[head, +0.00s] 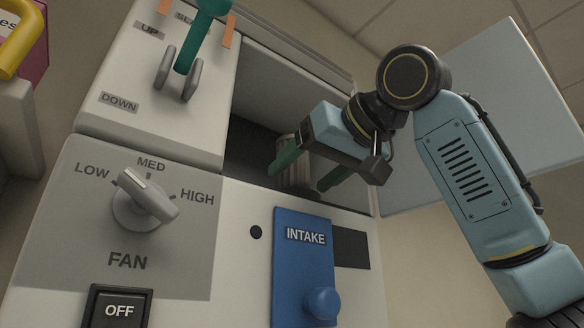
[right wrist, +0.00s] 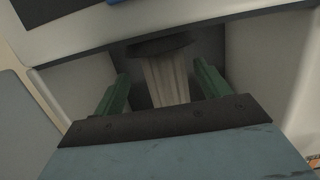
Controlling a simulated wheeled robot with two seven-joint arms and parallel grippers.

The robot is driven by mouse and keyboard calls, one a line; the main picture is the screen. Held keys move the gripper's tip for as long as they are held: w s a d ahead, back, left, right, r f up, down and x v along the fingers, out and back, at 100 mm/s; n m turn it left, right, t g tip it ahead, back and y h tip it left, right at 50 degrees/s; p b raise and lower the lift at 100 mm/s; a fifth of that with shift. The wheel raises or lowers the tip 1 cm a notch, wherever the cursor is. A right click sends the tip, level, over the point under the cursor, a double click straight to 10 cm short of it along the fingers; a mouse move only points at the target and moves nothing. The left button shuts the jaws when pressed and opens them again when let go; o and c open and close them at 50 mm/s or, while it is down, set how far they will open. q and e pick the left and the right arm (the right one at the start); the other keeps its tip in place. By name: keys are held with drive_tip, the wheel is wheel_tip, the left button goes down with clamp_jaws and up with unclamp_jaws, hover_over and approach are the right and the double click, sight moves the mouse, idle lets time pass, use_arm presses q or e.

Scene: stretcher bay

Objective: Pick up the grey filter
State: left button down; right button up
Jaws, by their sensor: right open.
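The grey filter (head: 294,170) is a ribbed cylinder standing inside the open bay of the white cabinet. My right gripper (head: 300,172) reaches into the bay with its green fingers apart, one to each side of the filter. In the right wrist view, the pleated filter (right wrist: 168,80) with a dark end shows between the two open green fingers (right wrist: 163,88). A gap shows between each finger and the filter. The filter's lower part is partly hidden in the head view. My left gripper is not in view.
Bay walls close in on both sides of my right gripper. An open panel (head: 530,100) stands behind my right arm. Below the bay are a blue INTAKE slide (head: 303,262) and a fan knob (head: 145,198). A green-handled lever (head: 190,55) is at upper left.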

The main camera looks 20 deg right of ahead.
drive_tip(key=shift+w+a+r+p, duration=0.15)
drive_tip(key=shift+w+a+p, duration=0.4)
drive_tip(key=shift+w+p, duration=0.2)
drive_tip(key=x, duration=0.2)
drive_tip(key=shift+w+a+p, duration=0.1)
drive_tip(key=shift+w+p, duration=0.25)
drive_tip(key=shift+w+a+f, duration=0.1)
drive_tip(key=shift+w+f, duration=0.15)
drive_tip(key=shift+w, duration=0.05)
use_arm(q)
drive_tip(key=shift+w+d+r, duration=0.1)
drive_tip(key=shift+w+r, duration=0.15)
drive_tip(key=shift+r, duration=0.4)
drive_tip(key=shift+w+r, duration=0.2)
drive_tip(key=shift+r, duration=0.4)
use_arm(e)
drive_tip(key=shift+s, duration=0.15)
drive_tip(key=shift+c, duration=0.3)
drive_tip(key=c, duration=1)
drive_tip(key=shift+c, duration=0.4)
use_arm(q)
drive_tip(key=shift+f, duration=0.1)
use_arm(e)
drive_tip(key=shift+r, duration=0.15)
